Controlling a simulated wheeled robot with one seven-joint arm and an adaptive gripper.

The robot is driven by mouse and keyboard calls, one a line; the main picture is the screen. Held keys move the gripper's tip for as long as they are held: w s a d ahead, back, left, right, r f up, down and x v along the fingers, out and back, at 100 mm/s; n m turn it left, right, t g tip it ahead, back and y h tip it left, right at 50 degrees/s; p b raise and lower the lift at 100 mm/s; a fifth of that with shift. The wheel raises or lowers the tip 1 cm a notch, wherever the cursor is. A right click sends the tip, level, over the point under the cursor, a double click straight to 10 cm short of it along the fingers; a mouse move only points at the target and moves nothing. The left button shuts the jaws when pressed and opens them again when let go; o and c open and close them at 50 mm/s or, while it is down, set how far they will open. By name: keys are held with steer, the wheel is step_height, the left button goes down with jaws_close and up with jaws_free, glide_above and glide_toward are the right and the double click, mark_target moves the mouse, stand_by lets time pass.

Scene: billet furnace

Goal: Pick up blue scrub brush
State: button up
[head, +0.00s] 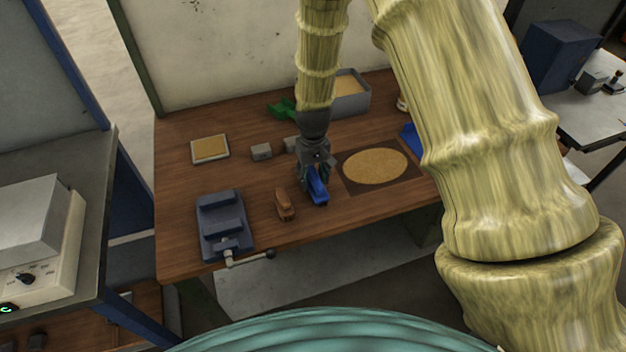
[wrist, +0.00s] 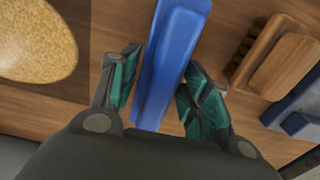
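The blue scrub brush (head: 317,187) lies on the wooden workbench near its front edge, just under my gripper (head: 314,172). In the wrist view the blue brush (wrist: 172,55) runs lengthwise between the two teal-padded fingers of my gripper (wrist: 160,92). The fingers are spread, one on each side of the brush. A small gap shows on the left, and the right finger is very close to the brush; I cannot tell whether it touches. The brush's underside is hidden.
A brown wooden brush (head: 285,204) lies just left of the blue one. A dark vise (head: 223,222) stands farther left. A round tan disc on a dark mat (head: 408,184) lies to the right. A grey bin (head: 352,103) stands behind. Bare wood (head: 180,180) shows at left.

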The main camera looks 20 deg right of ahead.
mark_target(313, 171)
steer(key=c, duration=0.5)
steer(key=shift+c, duration=0.2)
steer(key=shift+r+b, duration=1.75)
steer(key=shift+r, duration=3.3)
steer(key=o, duration=0.4)
steer(key=shift+c, duration=0.9)
